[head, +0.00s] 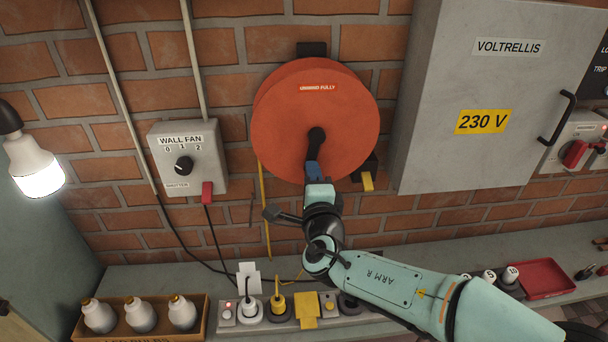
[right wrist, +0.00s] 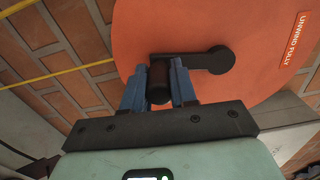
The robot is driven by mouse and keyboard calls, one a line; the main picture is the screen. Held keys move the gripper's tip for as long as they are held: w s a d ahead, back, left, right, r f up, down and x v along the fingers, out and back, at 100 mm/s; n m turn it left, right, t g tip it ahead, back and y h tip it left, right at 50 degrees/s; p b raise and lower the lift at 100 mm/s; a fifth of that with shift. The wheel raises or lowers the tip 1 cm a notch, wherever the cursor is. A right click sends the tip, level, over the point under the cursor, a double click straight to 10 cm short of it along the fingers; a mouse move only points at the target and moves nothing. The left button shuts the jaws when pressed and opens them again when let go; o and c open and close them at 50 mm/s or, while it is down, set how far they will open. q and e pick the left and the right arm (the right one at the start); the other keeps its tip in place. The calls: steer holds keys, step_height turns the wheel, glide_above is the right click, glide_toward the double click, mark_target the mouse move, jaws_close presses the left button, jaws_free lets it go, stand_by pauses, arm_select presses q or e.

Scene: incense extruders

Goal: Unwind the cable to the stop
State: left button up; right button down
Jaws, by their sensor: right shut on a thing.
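An orange cable reel (head: 345,105) is mounted on the brick wall, with a label that reads "unwind fully" (head: 318,87); it also fills the upper part of the right wrist view (right wrist: 200,30). Its black crank (head: 317,140) runs downward from the hub in the head view. My right gripper (head: 314,172) is at the crank's lower end. In the right wrist view its blue fingers (right wrist: 159,85) are shut around the dark crank handle (right wrist: 160,78). The yellow cable (head: 264,205) hangs down the wall at the reel's left. My left gripper is not in view.
A grey 230 V cabinet (head: 485,90) stands right of the reel. A wall fan switch box (head: 187,155) is on the left. The shelf below holds a bulb crate (head: 140,335), a socket strip with plugs (head: 277,305) and a red tray (head: 548,278).

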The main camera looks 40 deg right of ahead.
steer(key=shift+s+d+f+n, duration=0.1)
steer(key=shift+s+d+n, duration=0.1)
steer(key=shift+d+n, duration=0.3)
steer(key=shift+s+d+n, duration=0.2)
steer(key=shift+n, duration=0.5)
steer(key=c, duration=0.9)
jaws_free()
steer(key=v, duration=1.3)
steer(key=shift+s+a+b, duration=0.1)
steer(key=shift+s+b, duration=0.1)
steer(key=shift+b, duration=0.2)
